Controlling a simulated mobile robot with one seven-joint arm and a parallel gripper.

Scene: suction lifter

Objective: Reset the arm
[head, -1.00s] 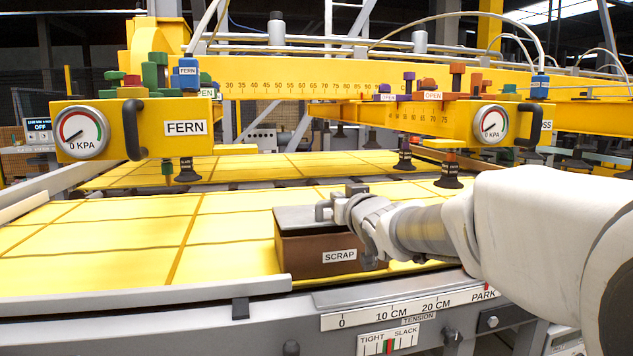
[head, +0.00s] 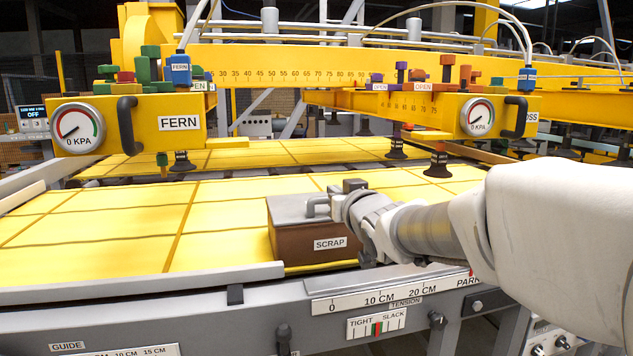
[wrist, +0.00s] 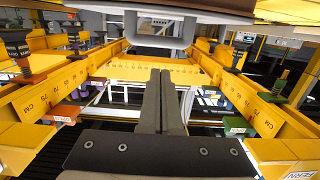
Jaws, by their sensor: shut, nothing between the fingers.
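My gripper (wrist: 163,82) shows in the wrist view as two dark fingers closed flat against each other, with nothing between them. Beyond them are the yellow beams of the lifter. In the head view my arm reaches in from the right, and its wrist end is over or beside the right end of the brown SCRAP box (head: 290,243). The box has a grey lid (head: 290,207) with a grey handle-like part near the wrist. I cannot tell whether the arm touches the box, and the fingertips are not clear in this view.
The yellow lifter beam (head: 270,68) with gauges, coloured valves and hanging suction cups (head: 181,162) spans above the yellow-sheeted table (head: 120,240). A grey front rail carries the tension scale (head: 376,325) and a ruler (head: 390,295). The sheet left of the box is clear.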

